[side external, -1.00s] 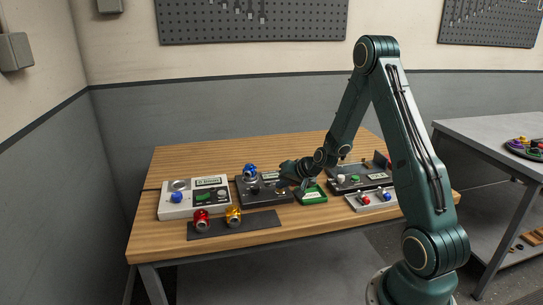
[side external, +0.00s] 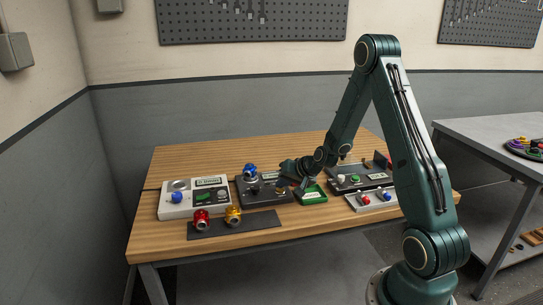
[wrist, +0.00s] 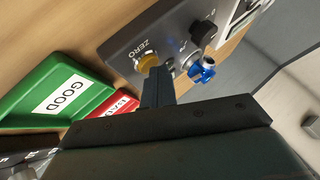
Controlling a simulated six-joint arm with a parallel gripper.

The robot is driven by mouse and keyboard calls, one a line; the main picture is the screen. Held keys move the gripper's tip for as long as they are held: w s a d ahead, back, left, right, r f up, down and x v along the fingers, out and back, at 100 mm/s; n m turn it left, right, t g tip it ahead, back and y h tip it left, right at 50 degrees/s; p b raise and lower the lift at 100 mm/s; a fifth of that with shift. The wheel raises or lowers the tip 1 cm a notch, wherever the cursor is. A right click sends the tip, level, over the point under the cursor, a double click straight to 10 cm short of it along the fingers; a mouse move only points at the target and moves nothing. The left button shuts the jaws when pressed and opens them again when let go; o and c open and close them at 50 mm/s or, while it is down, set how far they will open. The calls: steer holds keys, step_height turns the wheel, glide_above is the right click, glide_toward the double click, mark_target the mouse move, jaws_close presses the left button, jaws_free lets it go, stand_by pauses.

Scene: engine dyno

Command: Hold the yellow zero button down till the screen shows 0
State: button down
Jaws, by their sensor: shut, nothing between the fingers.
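The yellow zero button (wrist: 149,63) sits on a dark grey box (wrist: 122,50), beside the printed word ZERO. My gripper (wrist: 157,72) is shut and empty. In the wrist view its fingertips overlap the near edge of the button; I cannot tell whether they touch it. In the side view the dark box (side external: 252,198) stands mid-bench, and my gripper (side external: 284,181) is over its right end.
A blue fitting (wrist: 203,71) and a black knob (wrist: 203,33) stand beside the button. A green GOOD tray (wrist: 35,93) and a red tray (wrist: 117,103) lie close by. A white box (side external: 174,208) and a mat (side external: 262,221) with red and gold fittings are at left.

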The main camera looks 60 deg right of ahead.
mark_target(283, 191)
steer(key=shift+r, duration=0.75)
steer(key=shift+r, duration=0.1)
steer(key=shift+r, duration=2.45)
